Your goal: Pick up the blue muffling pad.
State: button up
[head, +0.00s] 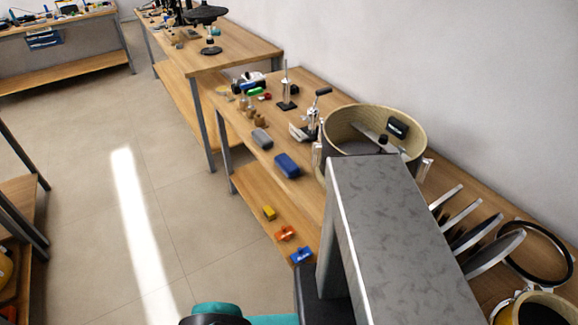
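A blue pad-like block (287,166) lies on the wooden bench (304,188), near its front edge. It looks like the blue muffling pad, but details are too small to tell. A similar grey block (262,138) lies a little farther along the bench. Teal and black parts at the bottom edge look like my arm. My gripper's fingers do not show.
A round wooden drum shell (338,112) stands right of the blue block. A large grey mottled form (390,235) blocks the near bench. Upright discs (495,253) stand at right. Small coloured parts lie on the lower shelf (258,193). The floor (90,190) at left is clear.

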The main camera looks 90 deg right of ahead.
aim_at(287, 165)
jog(key=z, duration=1.15)
jog(key=i, duration=0.55)
jog(key=u, duration=0.1)
jog(key=k, duration=0.55)
jog(key=u, duration=0.05)
